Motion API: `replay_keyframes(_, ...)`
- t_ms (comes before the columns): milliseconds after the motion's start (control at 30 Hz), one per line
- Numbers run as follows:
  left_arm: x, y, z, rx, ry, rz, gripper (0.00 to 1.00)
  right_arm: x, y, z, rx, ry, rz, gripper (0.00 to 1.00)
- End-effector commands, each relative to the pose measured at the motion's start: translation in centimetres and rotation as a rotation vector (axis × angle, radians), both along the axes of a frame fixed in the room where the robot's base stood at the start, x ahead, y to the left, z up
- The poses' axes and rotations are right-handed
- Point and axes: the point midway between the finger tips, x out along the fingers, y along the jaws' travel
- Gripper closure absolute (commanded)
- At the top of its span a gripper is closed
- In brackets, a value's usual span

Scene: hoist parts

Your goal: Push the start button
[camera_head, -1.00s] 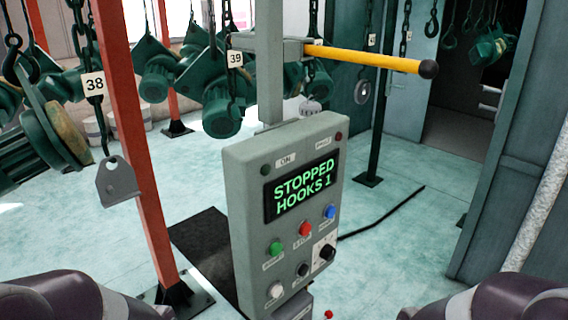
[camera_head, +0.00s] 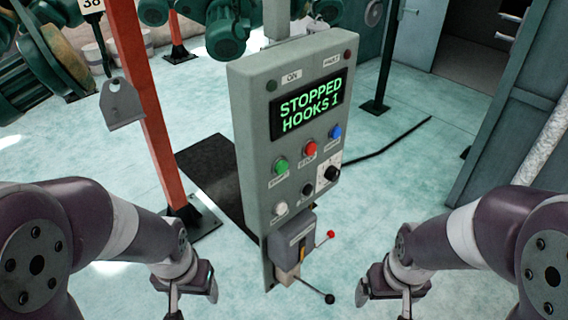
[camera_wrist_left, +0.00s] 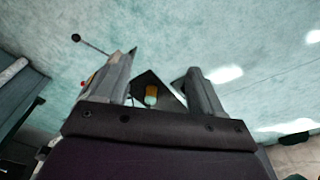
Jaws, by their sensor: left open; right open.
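The grey control panel (camera_head: 262,190) stands upright in the middle of the head view. Its screen (camera_head: 308,103) reads "STOPPED HOOKS 1". The green button (camera_head: 281,167) is at the left of the upper button row, above a small label that looks like START. A red button (camera_head: 310,149) and a blue button (camera_head: 335,132) are to its right. My left gripper (camera_head: 193,297) is open, low and left of the panel, apart from it. Its open fingers also show in the left wrist view (camera_wrist_left: 160,88). My right gripper (camera_head: 385,298) is low and right of the panel, open and apart from it.
Below the panel is a grey box (camera_head: 290,240) with levers ending in a red knob (camera_head: 331,234) and a black knob (camera_head: 329,299). An orange post (camera_head: 150,130) and a hanging tag plate (camera_head: 122,103) stand left. Floor between arms and panel is clear.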

Motion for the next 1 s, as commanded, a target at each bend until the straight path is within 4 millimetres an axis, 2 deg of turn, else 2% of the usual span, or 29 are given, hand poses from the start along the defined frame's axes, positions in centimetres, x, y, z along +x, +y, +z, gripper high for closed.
replay_keyframes(400, 0.0, 0.0, 0.0, 0.0, 0.0, 0.0, 0.32, 0.0, 0.0, 0.0, 0.0, 0.0, 0.0, 0.07)
replay_keyframes(433, 0.0, 0.0, 0.0, 0.0, 0.0, 0.0, 0.36, 0.0, 0.0, 0.0, 0.0, 0.0, 0.0, 0.07)
replay_keyframes(633, 0.0, 0.0, 0.0, 0.0, 0.0, 0.0, 1.0, 0.0, 0.0, 0.0, 0.0, 0.0, 0.0, 0.07)
replay_keyframes(1000, 0.0, 0.0, 0.0, 0.0, 0.0, 0.0, 1.0, 0.0, 0.0, 0.0, 0.0, 0.0, 0.0, 0.07)
